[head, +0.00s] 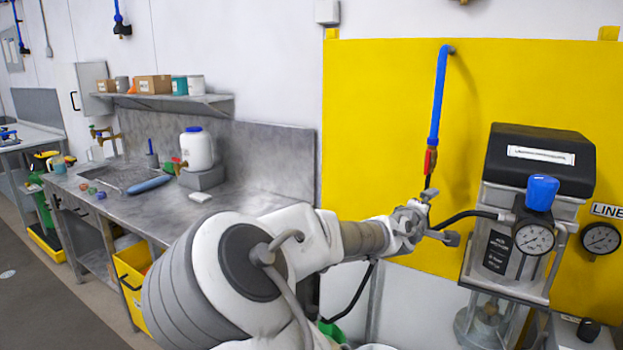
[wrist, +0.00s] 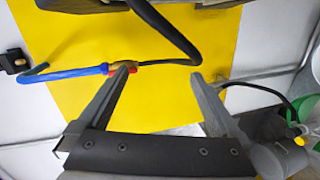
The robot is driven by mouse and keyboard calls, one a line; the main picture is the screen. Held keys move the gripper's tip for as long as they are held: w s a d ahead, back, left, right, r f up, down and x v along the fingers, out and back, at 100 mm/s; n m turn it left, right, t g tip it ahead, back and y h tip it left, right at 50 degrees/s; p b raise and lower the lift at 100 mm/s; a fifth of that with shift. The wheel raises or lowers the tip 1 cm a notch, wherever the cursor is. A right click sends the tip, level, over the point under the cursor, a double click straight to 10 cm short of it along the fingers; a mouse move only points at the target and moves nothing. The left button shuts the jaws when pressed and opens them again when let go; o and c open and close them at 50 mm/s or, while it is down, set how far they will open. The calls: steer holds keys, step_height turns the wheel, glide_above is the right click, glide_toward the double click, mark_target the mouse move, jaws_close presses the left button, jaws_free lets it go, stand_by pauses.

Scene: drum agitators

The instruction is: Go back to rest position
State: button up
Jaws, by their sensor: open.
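My gripper (head: 441,216) is at the end of my outstretched arm, in front of the yellow wall panel (head: 385,115). In the wrist view its two fingers (wrist: 161,74) are spread wide with nothing held between them. A blue pipe (head: 438,100) comes down the panel to a red valve (head: 430,160), just above my gripper in the head view. In the wrist view the red valve (wrist: 152,63) shows beyond the left fingertip, which overlaps it in the picture. I cannot tell whether they touch.
A black-topped unit with a blue knob (head: 541,192) and a dial gauge (head: 534,237) stands right of my gripper. A black hose (head: 465,217) runs to it close by the fingers. A steel bench (head: 230,203) with a white jug (head: 197,150) is at left.

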steer(key=s+d+f+m+g+y, duration=0.2)
steer(key=s+f+m+g+y, duration=0.15)
steer(key=s+f, duration=0.45)
steer(key=s+a+f+m+g+y, duration=0.2)
steer(key=s+a+f+m+y, duration=0.1)
steer(key=a+f, duration=0.15)
steer(key=s+a+r+y, duration=0.1)
steer(key=s+a+r, duration=0.2)
steer(key=s, duration=0.5)
steer(key=s+a+r+m+y, duration=0.1)
steer(key=s+a+r, duration=0.2)
steer(key=s, duration=0.6)
steer(key=s+a+r+m+g+y, duration=0.1)
steer(key=s+a+r, duration=0.2)
steer(key=s+a, duration=0.3)
steer(key=shift+s+r, duration=0.2)
steer(key=shift+s, duration=1)
